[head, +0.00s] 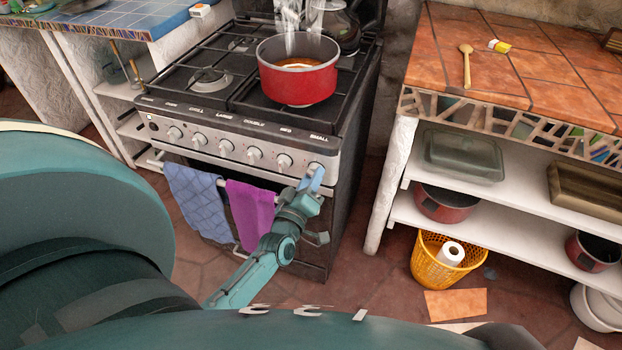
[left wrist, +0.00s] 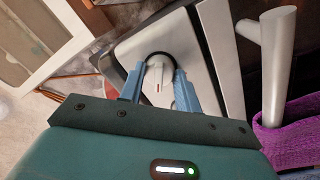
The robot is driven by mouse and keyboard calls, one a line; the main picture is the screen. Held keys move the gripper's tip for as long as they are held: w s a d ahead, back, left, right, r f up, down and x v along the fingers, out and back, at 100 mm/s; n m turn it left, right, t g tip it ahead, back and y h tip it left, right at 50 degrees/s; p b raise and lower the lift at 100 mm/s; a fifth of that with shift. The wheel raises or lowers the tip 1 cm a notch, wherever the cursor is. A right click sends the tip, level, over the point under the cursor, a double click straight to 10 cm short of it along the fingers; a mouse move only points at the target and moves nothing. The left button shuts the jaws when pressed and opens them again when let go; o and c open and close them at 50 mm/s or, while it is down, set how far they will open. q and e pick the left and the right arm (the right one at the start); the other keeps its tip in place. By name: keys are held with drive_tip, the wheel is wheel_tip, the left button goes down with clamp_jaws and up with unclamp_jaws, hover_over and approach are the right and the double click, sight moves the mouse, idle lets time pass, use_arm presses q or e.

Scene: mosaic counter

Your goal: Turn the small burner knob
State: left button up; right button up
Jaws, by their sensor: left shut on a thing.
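The small burner knob (head: 316,167) is the rightmost on the stove's front panel, under the label SMALL. It is largely hidden by my gripper in the head view. My left gripper (head: 312,178) reaches up to it from below, its blue fingers at the panel. In the left wrist view the light knob (left wrist: 158,74) with a dark ring and a small red mark sits between the two fingers of my left gripper (left wrist: 158,92), which is shut on it. My right gripper is not in view.
A red pot (head: 298,82) steams on the stove (head: 165,92). A blue towel (head: 198,195) and a purple towel (head: 250,210) hang from the oven handle, close left of my left arm. A tiled counter (head: 500,75) with shelves stands right, a yellow basket (head: 428,268) below.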

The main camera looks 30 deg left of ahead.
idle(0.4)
use_arm(q)
drive_tip(key=o, duration=1)
drive_tip(key=v, duration=1.3)
drive_tip(key=shift+s+d+f, duration=0.1)
clamp_jaws()
idle(0.8)
